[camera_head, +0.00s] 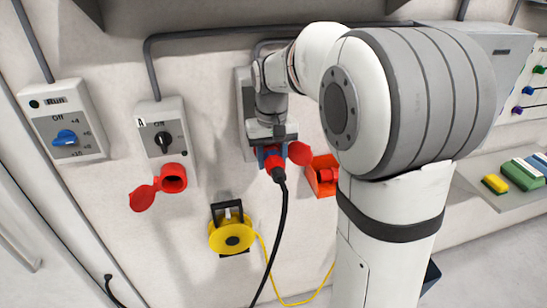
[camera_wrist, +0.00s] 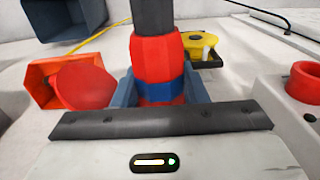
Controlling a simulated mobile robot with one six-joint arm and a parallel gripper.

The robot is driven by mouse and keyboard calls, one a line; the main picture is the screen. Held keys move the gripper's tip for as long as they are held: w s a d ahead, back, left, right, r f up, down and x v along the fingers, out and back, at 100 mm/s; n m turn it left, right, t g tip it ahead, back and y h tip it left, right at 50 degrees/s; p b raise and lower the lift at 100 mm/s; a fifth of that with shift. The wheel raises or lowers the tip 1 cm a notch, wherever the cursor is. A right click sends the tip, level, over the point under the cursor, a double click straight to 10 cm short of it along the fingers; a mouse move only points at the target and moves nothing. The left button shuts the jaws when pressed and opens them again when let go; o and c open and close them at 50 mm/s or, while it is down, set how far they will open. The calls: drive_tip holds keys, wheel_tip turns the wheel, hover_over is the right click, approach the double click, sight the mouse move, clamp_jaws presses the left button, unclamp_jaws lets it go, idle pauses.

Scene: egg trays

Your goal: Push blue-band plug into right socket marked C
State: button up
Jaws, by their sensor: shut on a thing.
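The plug (camera_head: 274,163) is red with a blue band, and a black cable hangs from its end. My gripper (camera_head: 271,153) is shut on it in front of the middle wall unit (camera_head: 242,95). In the wrist view the plug (camera_wrist: 156,52) stands between the two fingers of my gripper (camera_wrist: 160,92), with the blue band (camera_wrist: 160,88) at finger level. A round red lid (camera_head: 300,153) is beside the plug, also seen in the wrist view (camera_wrist: 85,86). The plug's front end and any socket behind it are hidden, so I cannot tell if it is inserted. No C mark is readable.
A red socket (camera_head: 173,178) with an open lid hangs under the switch box marked A (camera_head: 157,125). An orange-red open box (camera_head: 324,166) is right of the plug. A yellow cable reel (camera_head: 231,234) hangs below. My arm hides the wall at right.

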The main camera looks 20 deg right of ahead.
idle(0.3)
drive_tip(key=o, duration=0.8)
drive_tip(key=shift+f, duration=0.1)
wheel_tip(320, 180, up, 7)
drive_tip(key=shift+r+b, duration=0.1)
drive_tip(key=shift+b, duration=0.5)
drive_tip(key=shift+s+r, duration=0.1)
drive_tip(key=shift+r, duration=0.15)
drive_tip(key=s+f+t, duration=0.1)
drive_tip(key=s+f, duration=0.3)
drive_tip(key=s, duration=0.3)
drive_tip(key=s+f+t+b, duration=0.1)
drive_tip(key=s+f, duration=0.3)
drive_tip(key=s, duration=0.2)
drive_tip(key=s+f+t+b, duration=0.1)
drive_tip(key=s+f, duration=0.2)
drive_tip(key=s, duration=0.4)
drive_tip(key=shift+s+d+f, duration=0.15)
drive_tip(key=shift+s+f, duration=0.15)
drive_tip(key=shift+f, duration=0.1)
